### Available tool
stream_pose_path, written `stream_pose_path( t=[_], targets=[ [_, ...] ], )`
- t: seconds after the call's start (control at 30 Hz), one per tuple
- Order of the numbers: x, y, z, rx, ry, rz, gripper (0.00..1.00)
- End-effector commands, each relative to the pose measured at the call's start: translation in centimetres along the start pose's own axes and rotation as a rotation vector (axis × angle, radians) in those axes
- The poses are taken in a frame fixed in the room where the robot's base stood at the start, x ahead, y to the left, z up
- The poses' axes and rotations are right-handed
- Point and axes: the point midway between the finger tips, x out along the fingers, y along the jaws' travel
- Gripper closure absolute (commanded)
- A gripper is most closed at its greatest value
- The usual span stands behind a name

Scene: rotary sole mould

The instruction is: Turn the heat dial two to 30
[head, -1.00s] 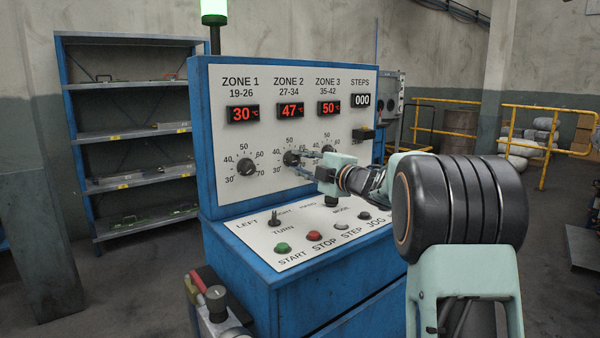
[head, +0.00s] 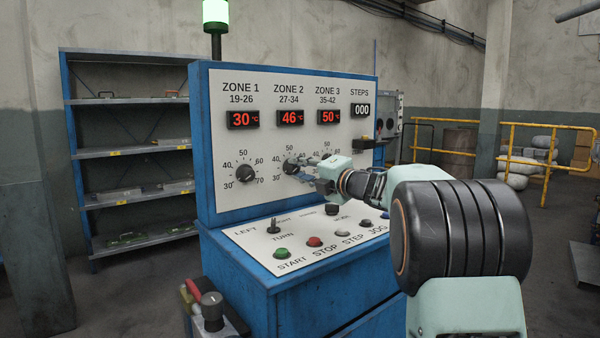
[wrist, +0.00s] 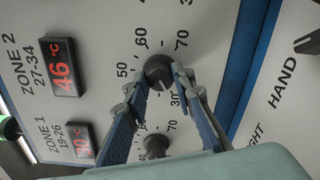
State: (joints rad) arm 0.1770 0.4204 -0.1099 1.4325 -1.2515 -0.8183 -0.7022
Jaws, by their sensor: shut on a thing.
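The zone 2 heat dial (head: 291,167) is a dark round knob on the white upright panel, and it also shows in the wrist view (wrist: 159,70). My gripper (head: 303,169) is shut on this dial, with one finger on each side of it in the wrist view (wrist: 158,88). The zone 2 display (head: 290,118) reads 46 °C in red, and the wrist view shows the same number (wrist: 63,68). The dial's scale is partly hidden by my fingers and wrist.
The zone 1 dial (head: 245,173) is close on the left, under a display (head: 243,119) reading 30. The zone 3 display (head: 329,117) reads 50; its dial is mostly hidden by my gripper. Below, the sloping panel carries the START button (head: 282,253) and STOP button (head: 314,242).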

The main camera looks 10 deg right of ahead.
Motion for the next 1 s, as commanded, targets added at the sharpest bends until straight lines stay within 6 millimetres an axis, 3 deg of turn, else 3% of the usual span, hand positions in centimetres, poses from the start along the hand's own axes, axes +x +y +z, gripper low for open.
stream_pose_path(
  t=[0.3, 0.33, 0.5, 0.83, 1.0],
  targets=[
    [0.0, -0.1, 0.0, -0.003, 0.001, -0.002, 1.00],
    [0.0, -0.1, 0.0, -0.003, 0.001, -0.002, 0.76],
    [0.0, -0.1, 0.0, -0.002, 0.001, -0.001, 0.59],
    [-0.4, 0.0, 0.1, -0.001, -0.001, -0.001, 0.59],
    [-2.7, 0.0, 0.1, 0.000, -0.003, -0.001, 0.59]
  ],
)
